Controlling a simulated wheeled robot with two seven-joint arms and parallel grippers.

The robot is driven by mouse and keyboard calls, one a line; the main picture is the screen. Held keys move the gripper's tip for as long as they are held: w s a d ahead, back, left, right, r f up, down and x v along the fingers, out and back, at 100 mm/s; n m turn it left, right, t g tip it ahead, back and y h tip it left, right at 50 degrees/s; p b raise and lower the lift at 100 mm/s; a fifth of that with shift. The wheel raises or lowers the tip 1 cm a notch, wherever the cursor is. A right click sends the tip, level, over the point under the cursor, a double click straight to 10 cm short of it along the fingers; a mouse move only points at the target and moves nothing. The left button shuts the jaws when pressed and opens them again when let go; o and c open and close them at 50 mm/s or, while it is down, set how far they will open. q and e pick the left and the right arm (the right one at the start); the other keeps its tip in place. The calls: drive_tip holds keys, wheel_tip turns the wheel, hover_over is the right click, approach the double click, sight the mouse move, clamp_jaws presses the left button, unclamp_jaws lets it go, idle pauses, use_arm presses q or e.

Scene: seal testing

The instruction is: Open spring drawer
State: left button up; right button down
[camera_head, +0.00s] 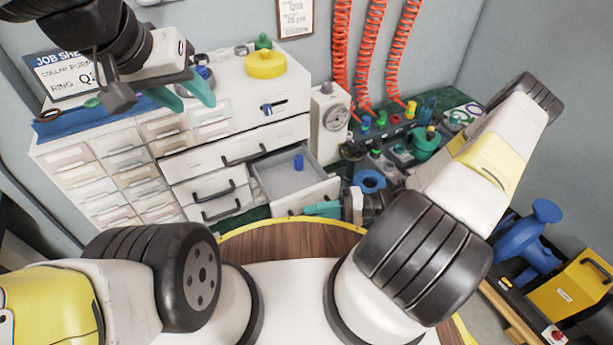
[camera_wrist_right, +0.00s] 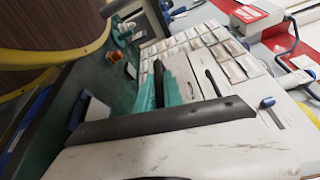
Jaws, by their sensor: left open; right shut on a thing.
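The spring drawer (camera_head: 285,180) is pulled out of the white cabinet at its lower right. A small blue cylinder (camera_head: 298,163) stands inside it. My right gripper (camera_head: 322,208) is at the drawer's front, with its teal fingers partly hidden by the arm and nearby items. My left gripper (camera_head: 184,92) is open and empty above the cabinet's left part, away from the open drawer.
Other closed drawers with black handles (camera_head: 220,190) lie left of the open one. A yellow round piece (camera_head: 265,65) sits on the cabinet top. A white gauge unit (camera_head: 330,117) stands right of the cabinet.

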idle(0.3)
drive_tip(key=c, duration=1.5)
unclamp_jaws()
drive_tip(key=shift+d+r, duration=0.15)
drive_tip(key=shift+d, duration=1.8)
drive_tip(key=shift+d+r, duration=0.15)
drive_tip(key=shift+d, duration=1.8)
